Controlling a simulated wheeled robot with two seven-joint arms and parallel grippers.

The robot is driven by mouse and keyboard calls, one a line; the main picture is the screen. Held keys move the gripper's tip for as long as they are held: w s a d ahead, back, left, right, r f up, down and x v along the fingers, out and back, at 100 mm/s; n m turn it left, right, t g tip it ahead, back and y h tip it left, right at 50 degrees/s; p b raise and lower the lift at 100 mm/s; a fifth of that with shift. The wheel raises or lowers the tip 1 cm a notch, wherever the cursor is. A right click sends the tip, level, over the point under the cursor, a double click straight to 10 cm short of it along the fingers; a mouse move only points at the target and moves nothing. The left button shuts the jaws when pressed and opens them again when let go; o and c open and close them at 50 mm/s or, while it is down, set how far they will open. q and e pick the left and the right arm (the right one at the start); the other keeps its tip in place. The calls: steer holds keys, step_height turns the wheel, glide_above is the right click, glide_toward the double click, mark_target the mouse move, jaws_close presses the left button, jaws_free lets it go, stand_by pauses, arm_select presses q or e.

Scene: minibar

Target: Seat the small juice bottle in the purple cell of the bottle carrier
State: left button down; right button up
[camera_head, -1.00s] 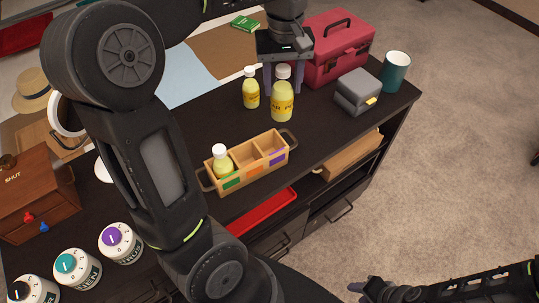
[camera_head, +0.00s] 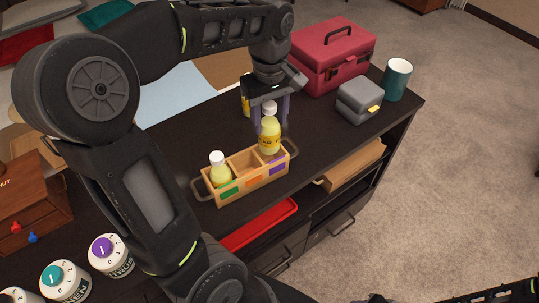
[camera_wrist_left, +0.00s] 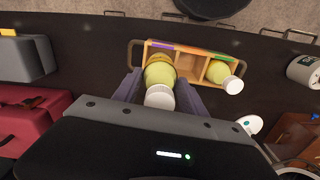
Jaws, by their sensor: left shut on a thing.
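My left gripper (camera_head: 269,110) is shut on a yellow juice bottle (camera_head: 269,134) with a white cap, upright at the purple-marked end of the wooden bottle carrier (camera_head: 254,182). The carrier's front wall meets the bottle's lower end, so I cannot tell how deep it sits. In the left wrist view the bottle (camera_wrist_left: 159,72) is between the fingers, over the purple-marked end of the carrier (camera_wrist_left: 190,49). A similar bottle (camera_head: 220,172) stands in the green-marked cell; the orange-marked middle cell is empty. Only a sliver of my right gripper (camera_head: 375,299) shows at the bottom edge.
Another yellow bottle (camera_head: 246,104) stands behind my left gripper, mostly hidden. A red toolbox (camera_head: 331,58), a grey box (camera_head: 359,99) and a teal cup (camera_head: 397,79) stand at the right. Labelled canisters (camera_head: 110,254) are at the lower left. The counter right of the carrier is clear.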

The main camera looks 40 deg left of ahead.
mark_target(270, 105)
arm_select(q)
step_height(270, 105, down, 5)
steer(key=shift+r, duration=0.1)
steer(key=shift+f, duration=1.9)
steer(key=shift+f, duration=0.1)
steer(key=c, duration=0.6)
jaws_free()
steer(key=shift+c, duration=0.2)
step_height(270, 105, up, 12)
steer(key=shift+r, duration=0.15)
